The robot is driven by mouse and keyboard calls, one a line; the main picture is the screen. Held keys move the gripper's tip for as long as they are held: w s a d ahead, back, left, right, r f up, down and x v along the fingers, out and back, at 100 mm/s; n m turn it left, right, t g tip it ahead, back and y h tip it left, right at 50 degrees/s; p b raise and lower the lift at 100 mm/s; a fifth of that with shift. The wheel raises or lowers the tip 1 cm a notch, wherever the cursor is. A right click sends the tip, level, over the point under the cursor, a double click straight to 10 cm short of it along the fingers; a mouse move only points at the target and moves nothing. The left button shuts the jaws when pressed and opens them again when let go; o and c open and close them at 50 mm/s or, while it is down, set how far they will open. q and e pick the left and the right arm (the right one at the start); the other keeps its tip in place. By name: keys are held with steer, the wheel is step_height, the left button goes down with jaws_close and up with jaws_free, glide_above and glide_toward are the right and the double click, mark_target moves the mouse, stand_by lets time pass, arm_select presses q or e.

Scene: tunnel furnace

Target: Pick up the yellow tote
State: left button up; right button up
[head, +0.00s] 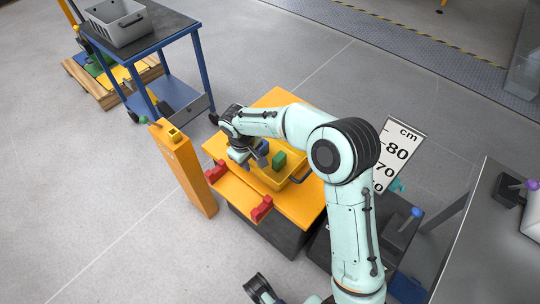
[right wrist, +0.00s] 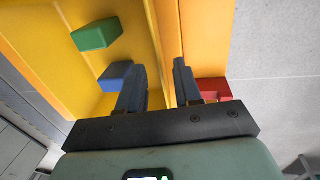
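The yellow tote (head: 290,172) sits on an orange-topped stand, partly hidden by my right arm. A green block (head: 279,160) and a blue block lie in it; the right wrist view shows the green block (right wrist: 95,34) and the blue block (right wrist: 117,75). My right gripper (head: 248,155) is at the tote's left side, pointing down. In the right wrist view its fingers (right wrist: 160,80) are apart, with a yellow-orange rim between them; I cannot tell whether they touch it. A dark part of my left arm (head: 260,288) shows at the bottom edge, its fingers unclear.
Red brackets (head: 262,208) stand on the orange stand's (head: 300,213) front edge. An orange post (head: 184,165) is to the left. A blue cart (head: 165,40) with a grey crate (head: 119,22) is at upper left. A measuring board (head: 398,150) and a dark table (head: 490,235) are at right.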

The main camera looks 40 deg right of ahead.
mark_target(251, 165)
steer(key=f, duration=0.3)
steer(key=shift+w+d+f+b, duration=0.1)
steer(key=shift+d+b, duration=0.1)
steer(key=shift+b, duration=0.1)
jaws_close()
arm_select(q)
steer(key=shift+w+a+f, duration=0.3)
steer(key=shift+w+f, duration=0.2)
steer(key=shift+w, duration=0.2)
arm_select(e)
steer(key=shift+r, duration=0.25)
